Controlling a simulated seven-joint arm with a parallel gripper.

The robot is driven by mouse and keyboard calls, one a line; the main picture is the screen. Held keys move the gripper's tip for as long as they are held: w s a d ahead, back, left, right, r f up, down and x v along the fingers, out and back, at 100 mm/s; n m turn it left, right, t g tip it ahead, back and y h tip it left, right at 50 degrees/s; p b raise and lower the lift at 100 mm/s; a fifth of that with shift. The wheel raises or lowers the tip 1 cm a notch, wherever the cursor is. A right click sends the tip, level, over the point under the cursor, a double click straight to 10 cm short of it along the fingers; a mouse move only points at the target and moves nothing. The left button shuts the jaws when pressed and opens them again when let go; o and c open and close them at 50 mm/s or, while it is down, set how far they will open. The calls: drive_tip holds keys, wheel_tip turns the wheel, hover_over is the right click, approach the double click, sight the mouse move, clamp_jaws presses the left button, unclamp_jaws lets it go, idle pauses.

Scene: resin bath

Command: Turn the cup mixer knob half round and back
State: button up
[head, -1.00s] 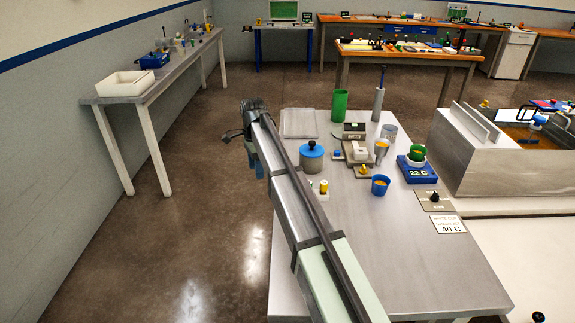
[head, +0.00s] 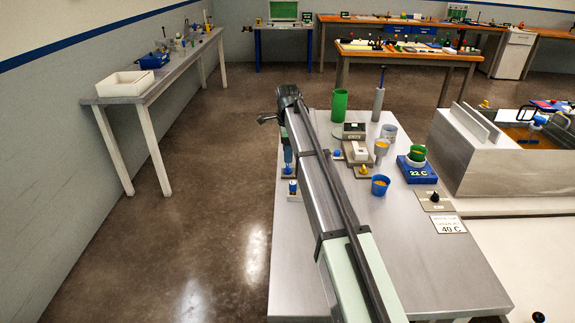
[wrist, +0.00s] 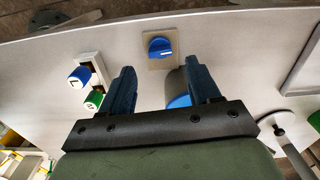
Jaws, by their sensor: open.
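A blue knob with a pale line across it (wrist: 159,47) sits on a small beige plate near the table edge in the wrist view. It matches the blue knob (head: 288,171) just below my fingers in the head view. I take it for the cup mixer knob. My gripper (wrist: 162,73) is open and empty, its two dark blue fingers pointing down on either side of the line to the knob, apart from it. In the head view my gripper (head: 288,153) hangs over the left table edge. A grey pot with a blue lid (wrist: 178,95) is partly hidden behind the right finger.
The table front (head: 420,270) is clear.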

sight(288, 166)
drive_tip(key=shift+f, duration=2.95)
drive_tip(key=c, duration=1)
